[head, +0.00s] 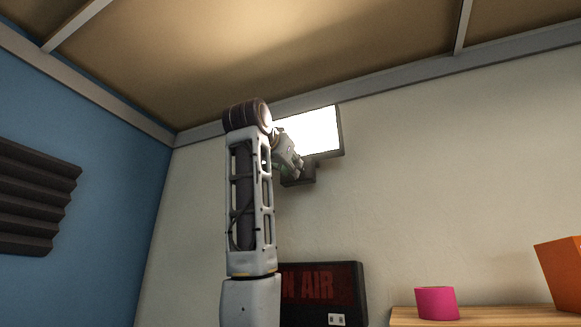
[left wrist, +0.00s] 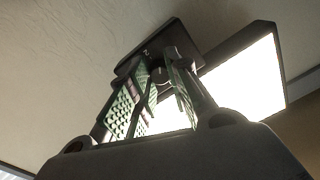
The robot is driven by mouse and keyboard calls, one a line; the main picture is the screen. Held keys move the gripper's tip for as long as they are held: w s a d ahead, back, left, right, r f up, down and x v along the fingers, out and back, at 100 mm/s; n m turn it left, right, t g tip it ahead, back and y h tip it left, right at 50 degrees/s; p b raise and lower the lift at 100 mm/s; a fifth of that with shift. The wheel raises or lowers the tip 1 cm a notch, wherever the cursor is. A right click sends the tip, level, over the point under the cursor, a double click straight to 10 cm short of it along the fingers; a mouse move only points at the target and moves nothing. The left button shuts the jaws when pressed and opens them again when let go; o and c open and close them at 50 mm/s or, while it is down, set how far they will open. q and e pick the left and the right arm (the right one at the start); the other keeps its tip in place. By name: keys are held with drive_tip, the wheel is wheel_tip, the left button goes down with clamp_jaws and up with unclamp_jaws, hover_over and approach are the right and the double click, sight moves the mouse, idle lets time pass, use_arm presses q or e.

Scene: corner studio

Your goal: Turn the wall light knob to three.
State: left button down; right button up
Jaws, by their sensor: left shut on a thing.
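The wall light (head: 312,132) is a bright white panel in a dark frame, high on the wall. It also shows in the left wrist view (left wrist: 245,85). The round dark knob (left wrist: 160,73) is on this plate, between my left fingertips. My left gripper (head: 297,172) is shut on the knob, with its green ribbed pads (left wrist: 163,83) at either side. The knob's setting cannot be read.
A dark ON AIR sign (head: 335,290) hangs on the wall below, partly behind my left arm. A wooden shelf (head: 490,316) at lower right holds a pink roll (head: 436,303) and an orange box (head: 562,272). Dark foam (head: 30,200) is on the blue wall. The wall right of the light is clear.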

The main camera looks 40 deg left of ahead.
use_arm(q)
drive_tip(key=m+p, duration=0.1)
drive_tip(key=m, duration=1.1)
drive_tip(key=shift+f+h, duration=0.15)
drive_tip(key=shift+h, duration=0.15)
drive_tip(key=c, duration=1.3)
unclamp_jaws()
drive_tip(key=shift+v, duration=6.05)
drive_tip(key=shift+f, duration=0.2)
